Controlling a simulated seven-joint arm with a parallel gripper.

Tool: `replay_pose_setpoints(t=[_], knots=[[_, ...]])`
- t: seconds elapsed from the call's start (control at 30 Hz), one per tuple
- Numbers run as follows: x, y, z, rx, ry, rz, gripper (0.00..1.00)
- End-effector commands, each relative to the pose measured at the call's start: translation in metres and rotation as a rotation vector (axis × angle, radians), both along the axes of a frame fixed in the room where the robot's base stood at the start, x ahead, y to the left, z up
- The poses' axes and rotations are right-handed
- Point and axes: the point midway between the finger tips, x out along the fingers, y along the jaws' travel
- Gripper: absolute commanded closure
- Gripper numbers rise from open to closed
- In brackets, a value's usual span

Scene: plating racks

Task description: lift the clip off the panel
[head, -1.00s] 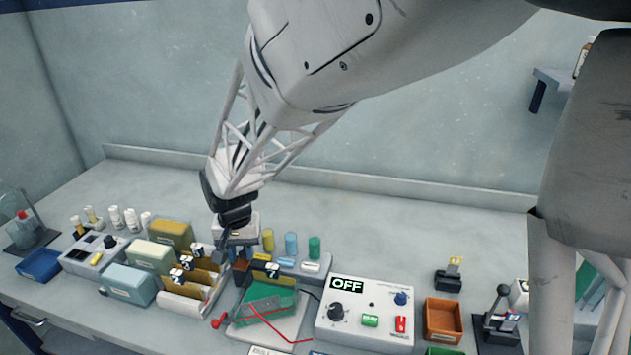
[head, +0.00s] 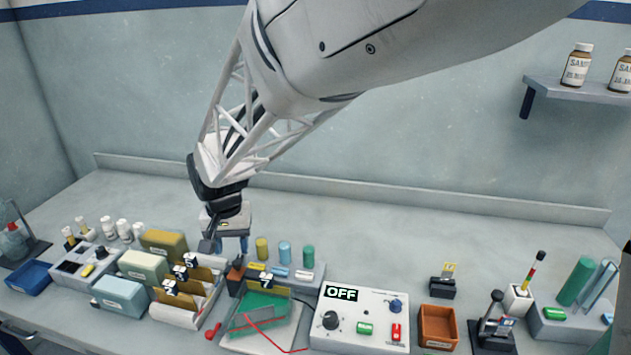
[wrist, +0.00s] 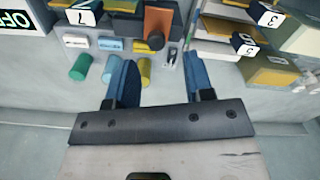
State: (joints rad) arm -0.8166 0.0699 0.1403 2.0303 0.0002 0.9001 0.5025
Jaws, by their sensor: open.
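The panel marked 7 (head: 268,281) stands at the green tank (head: 258,312), left of the control box; its tag (wrist: 80,16) also shows in the wrist view. I cannot clearly make out the clip on the panel. My gripper (head: 230,246) is above and behind this block. Its two blue fingers (wrist: 160,80) are apart with nothing between them; the block lies beyond their tips.
The control box (head: 360,315) reads OFF, with an orange tray (head: 438,325) to its right. Yellow, blue and green cylinders (head: 284,252) stand close beside my gripper. Numbered panels (head: 190,275) stand in a rack to the left. The bench behind is clear.

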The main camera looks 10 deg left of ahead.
Motion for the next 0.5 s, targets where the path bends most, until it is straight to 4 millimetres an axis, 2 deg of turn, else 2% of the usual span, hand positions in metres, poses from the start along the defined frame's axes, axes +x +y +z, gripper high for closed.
replay_pose_setpoints(t=[0.2, 0.5], knots=[[0.000, 0.001, 0.022, 0.002, -0.002, 0.000, 0.52], [0.000, 0.000, 0.028, 0.000, 0.000, 0.000, 0.52]])
